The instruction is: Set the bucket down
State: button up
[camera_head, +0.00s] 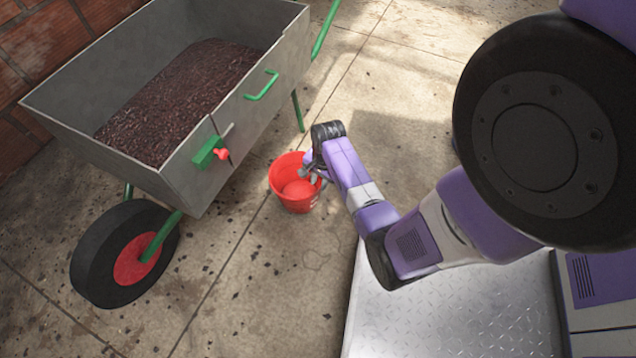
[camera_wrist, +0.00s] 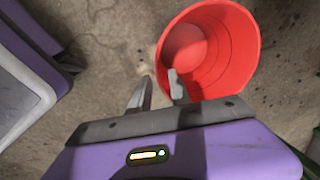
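The red bucket (camera_head: 292,195) is upright and appears to stand on the concrete floor beside the wheelbarrow; its base contact is hard to see. Its interior looks empty, with a round red bottom. My gripper (camera_head: 312,174) is at the bucket's right rim in the head view. In the wrist view the bucket (camera_wrist: 232,60) is beyond my gripper (camera_wrist: 160,80). The two fingers are spread, with a visible gap. The right finger overlaps the bucket's opening and the left finger is outside, so the rim passes between them.
A grey wheelbarrow (camera_head: 245,108) with dark red material (camera_head: 185,100) stands at left, its wheel (camera_head: 125,255) near the brick wall (camera_head: 40,45). A green handle (camera_head: 262,86) and latch (camera_head: 208,152) stick out toward the bucket. Concrete floor in front is clear.

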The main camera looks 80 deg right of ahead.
jog(key=a+r+n+t+h, duration=0.4)
jog(key=a+n, duration=0.6)
jog(key=a, duration=0.8)
jog(key=s+a+r+n+t+y, duration=0.1)
jog(key=s+a+r+n+t, duration=0.1)
jog(key=r, duration=0.8)
jog(key=s+a+r+n+t+y, duration=0.2)
jog(key=a+r+n+t, duration=0.2)
jog(key=r, duration=0.7)
jog(key=s+a+r+n+t+y, duration=0.1)
jog(key=s+a+r+n+t, duration=0.1)
jog(key=a+r+n, duration=0.4)
notch_tip(320, 180, up, 5)
jog(key=shift+s+a+f+t, duration=0.1)
jog(key=shift+s+a+t, duration=0.1)
jog(key=shift+a+t, duration=0.9)
jog(key=shift+a, duration=0.15)
notch_tip(320, 180, up, 32)
jog(key=p, duration=3.2)
jog(key=shift+g, duration=0.3)
